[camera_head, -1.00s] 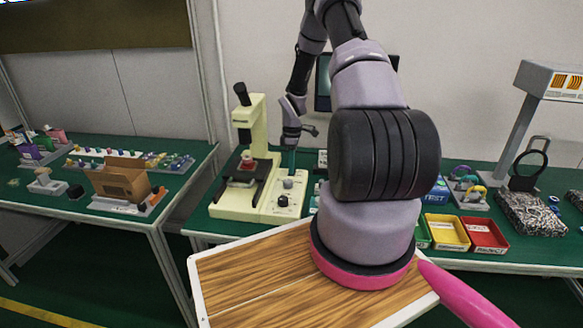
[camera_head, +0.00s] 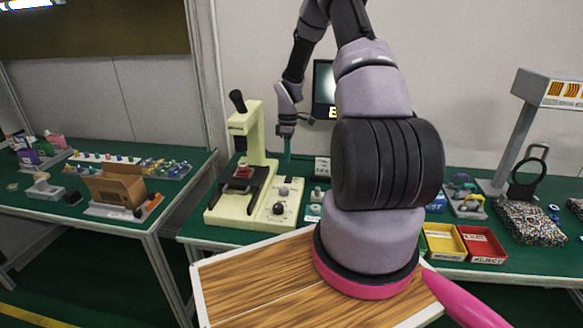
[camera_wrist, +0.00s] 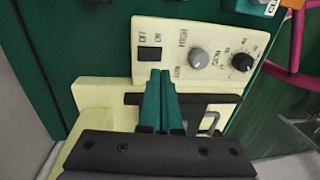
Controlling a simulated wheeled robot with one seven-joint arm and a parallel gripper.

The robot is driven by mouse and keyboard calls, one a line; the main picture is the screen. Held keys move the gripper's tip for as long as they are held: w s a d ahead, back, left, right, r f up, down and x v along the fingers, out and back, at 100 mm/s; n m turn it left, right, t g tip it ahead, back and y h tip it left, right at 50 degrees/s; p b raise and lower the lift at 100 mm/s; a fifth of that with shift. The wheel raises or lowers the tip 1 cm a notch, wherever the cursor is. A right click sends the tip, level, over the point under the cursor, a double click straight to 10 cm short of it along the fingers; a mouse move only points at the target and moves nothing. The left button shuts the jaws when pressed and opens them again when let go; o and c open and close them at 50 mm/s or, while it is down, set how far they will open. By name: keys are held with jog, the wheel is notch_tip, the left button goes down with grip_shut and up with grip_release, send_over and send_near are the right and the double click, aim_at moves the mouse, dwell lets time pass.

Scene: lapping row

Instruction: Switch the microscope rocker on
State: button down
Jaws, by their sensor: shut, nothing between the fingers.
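The cream microscope (camera_head: 256,140) stands on the green bench, left of my arm. Its control panel (camera_head: 262,211) carries a black rocker (camera_head: 289,179), a grey knob and a black knob. In the wrist view the rocker (camera_wrist: 150,53) sits below printed labels that seem to read OFF and ON; I cannot tell which way it is tipped. My gripper (camera_head: 287,160) is shut and empty, its green fingers pointing down above the panel. In the wrist view my fingertips (camera_wrist: 160,74) appear just below the rocker, apart from it as far as I can see.
The grey knob (camera_wrist: 198,58) and black knob (camera_wrist: 242,62) lie beside the rocker. A monitor (camera_head: 323,85) stands behind. Yellow (camera_head: 444,243) and red (camera_head: 483,246) bins and a ring-shaped magnifier (camera_head: 528,175) are to the right. A cardboard box (camera_head: 118,186) is on the left bench.

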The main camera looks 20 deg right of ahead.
notch_tip(320, 180, up, 7)
jog(key=shift+s+a, duration=0.2)
jog(key=shift+s, duration=0.2)
jog(key=shift+r, duration=0.1)
jog(key=s+a+r+m+t, duration=0.1)
jog(key=s+a+r+m, duration=0.15)
jog(key=r, duration=0.55)
jog(key=s+a+r+m+t, duration=0.15)
jog(key=s+r, duration=0.25)
jog(key=r, duration=0.4)
jog(key=s+a+r+m+t, duration=0.1)
jog(key=s+a+r+m, duration=0.15)
jog(key=r, duration=0.55)
jog(key=s+a+r+m+t, duration=0.2)
jog(key=s+a+r+m, duration=0.1)
jog(key=s, duration=0.6)
jog(key=s+a+r+m+t+y, duration=0.1)
jog(key=s+a+r+m+t, duration=0.2)
jog(key=s+r+m, duration=0.3)
jog(key=s+r, duration=0.1)
jog(key=s, duration=0.3)
jog(key=shift+r, duration=0.1)
